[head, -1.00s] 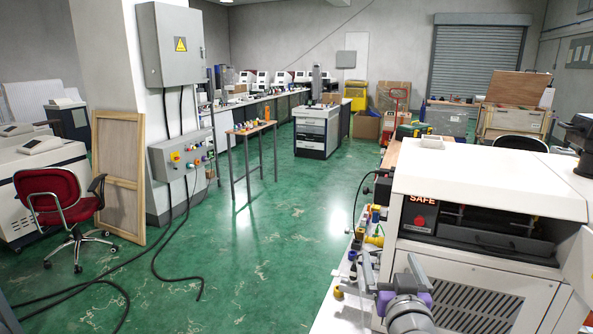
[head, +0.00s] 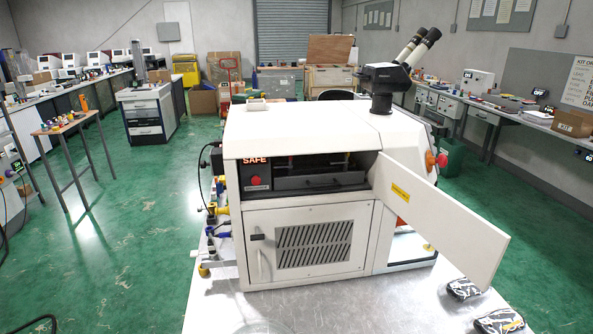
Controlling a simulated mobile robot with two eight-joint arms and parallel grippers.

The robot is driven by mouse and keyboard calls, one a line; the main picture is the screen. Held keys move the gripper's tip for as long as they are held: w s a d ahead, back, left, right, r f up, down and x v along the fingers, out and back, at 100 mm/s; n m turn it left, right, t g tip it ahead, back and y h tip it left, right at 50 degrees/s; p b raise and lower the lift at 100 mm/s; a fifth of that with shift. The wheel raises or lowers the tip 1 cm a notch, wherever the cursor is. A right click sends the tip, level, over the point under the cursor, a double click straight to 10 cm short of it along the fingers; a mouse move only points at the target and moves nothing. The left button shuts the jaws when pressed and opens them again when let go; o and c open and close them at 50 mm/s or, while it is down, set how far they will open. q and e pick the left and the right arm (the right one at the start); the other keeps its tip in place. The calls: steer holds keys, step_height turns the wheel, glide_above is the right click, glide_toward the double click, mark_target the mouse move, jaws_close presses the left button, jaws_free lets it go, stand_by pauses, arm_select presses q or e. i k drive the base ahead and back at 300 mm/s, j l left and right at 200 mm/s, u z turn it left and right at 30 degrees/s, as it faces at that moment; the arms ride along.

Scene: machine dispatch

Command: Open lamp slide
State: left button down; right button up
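A white machine (head: 300,125) with a binocular eyepiece (head: 402,70) stands on the bench. Its upper front opening holds a dark drawer-like front (head: 322,182), which looks pushed in. It may be the lamp slide, but I see no label. A white flap door (head: 447,215) with a yellow label hangs open to the right of the opening. A lit "SAFE" sign (head: 255,160) sits above a red button (head: 255,181) left of the drawer. Below is a shut vented panel (head: 312,245) with a handle at its left. Neither gripper is in view.
The bench top (head: 360,310) is mostly clear in front. Dark patterned items (head: 500,320) lie at its right. Coloured connectors and cables (head: 215,230) crowd the machine's left side. A small table (head: 68,124) stands on the green floor at left. A long bench (head: 540,125) runs along the right wall.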

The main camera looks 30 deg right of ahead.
mark_target(309, 172)
steer(key=z, duration=1.2)
steer(key=k+l, duration=0.05)
